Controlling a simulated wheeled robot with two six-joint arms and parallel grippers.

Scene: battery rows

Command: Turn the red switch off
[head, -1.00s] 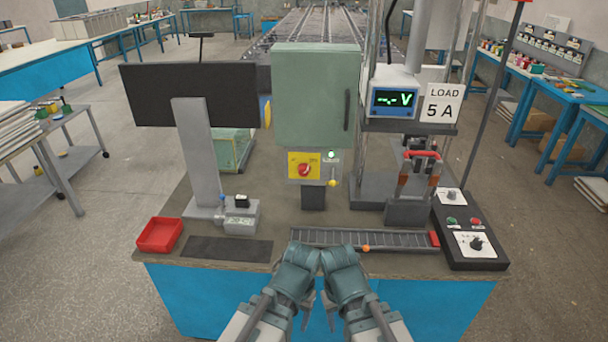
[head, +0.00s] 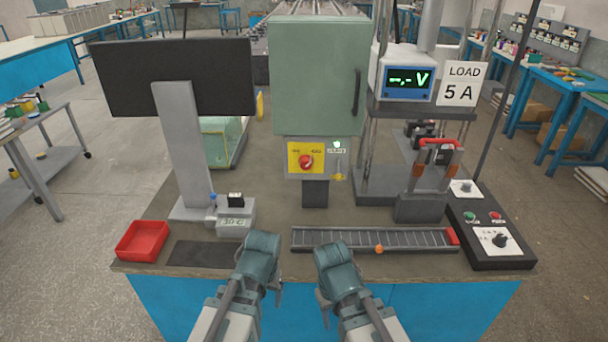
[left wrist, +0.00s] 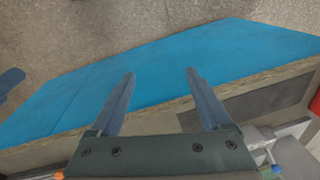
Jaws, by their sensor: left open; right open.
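The red switch (head: 306,161) is a round red knob on a yellow plate (head: 293,168). My left gripper (head: 272,290) is in front of the bench's front edge, below and left of the switch. In the left wrist view its two fingers (left wrist: 160,78) are apart with nothing between them. My right gripper (head: 324,300) is in front of the bench, below the switch, open. Neither gripper touches the switch.
A roller strip (head: 345,240) lies along the bench front below the cabinet. A red tray (head: 142,240) and monitor (head: 175,78) stand left. A meter (head: 408,85), a red-handled clamp device (head: 438,150) and a control box (head: 495,240) stand right.

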